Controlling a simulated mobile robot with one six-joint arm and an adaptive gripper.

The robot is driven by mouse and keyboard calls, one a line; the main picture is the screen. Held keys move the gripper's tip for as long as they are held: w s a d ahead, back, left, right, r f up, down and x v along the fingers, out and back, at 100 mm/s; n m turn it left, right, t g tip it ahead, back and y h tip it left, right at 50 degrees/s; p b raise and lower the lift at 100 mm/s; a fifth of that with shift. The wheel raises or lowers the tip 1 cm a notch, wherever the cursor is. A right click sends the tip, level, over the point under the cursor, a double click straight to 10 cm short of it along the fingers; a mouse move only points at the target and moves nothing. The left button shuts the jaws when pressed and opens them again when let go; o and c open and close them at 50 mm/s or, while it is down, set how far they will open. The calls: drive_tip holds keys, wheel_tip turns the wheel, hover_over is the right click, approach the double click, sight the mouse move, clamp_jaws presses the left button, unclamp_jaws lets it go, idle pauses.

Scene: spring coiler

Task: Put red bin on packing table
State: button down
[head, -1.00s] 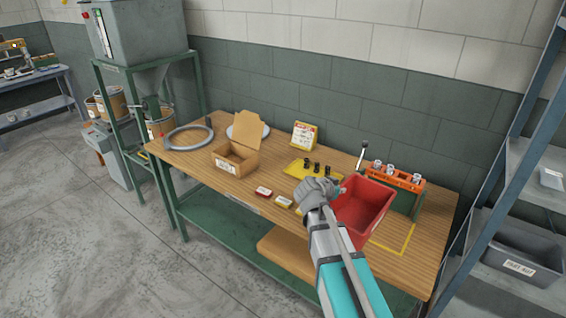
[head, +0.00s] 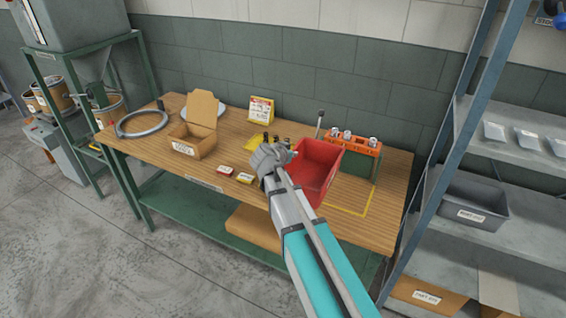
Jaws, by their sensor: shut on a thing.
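The red bin (head: 317,172) is an open-topped box near the right half of the wooden packing table (head: 222,207). My gripper (head: 280,155) is shut on the left side of the red bin; its fingers are partly hidden by my own wrist. The bin is over or on the table, just left of a yellow outlined rectangle (head: 368,213) on the tabletop. My arm hides part of the bin's underside and the table's front edge, so I cannot tell if the bin touches the tabletop.
Behind the bin stands an orange rack (head: 354,144) with several small cylinders. A cardboard box (head: 194,145), a grey ring (head: 142,123) and a small calendar (head: 261,109) are further left. A shelf unit with a grey bin (head: 473,205) stands at the right.

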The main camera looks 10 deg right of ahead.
drive_tip(key=w+f+b, duration=0.6)
drive_tip(key=w+f, duration=0.1)
drive_tip(key=w, duration=0.2)
drive_tip(key=shift+d+b, duration=0.2)
drive_tip(key=shift+b, duration=0.1)
drive_tip(key=shift+f, duration=0.1)
drive_tip(key=shift+w, duration=0.1)
drive_tip(key=shift+w+f+b, duration=0.2)
drive_tip(key=shift+f+b, duration=0.8)
drive_tip(key=shift+b, duration=0.05)
drive_tip(key=shift+w+f+b, duration=0.15)
drive_tip(key=shift+f+b, duration=0.85)
drive_tip(key=shift+f, duration=0.1)
drive_tip(key=c, duration=0.8)
unclamp_jaws()
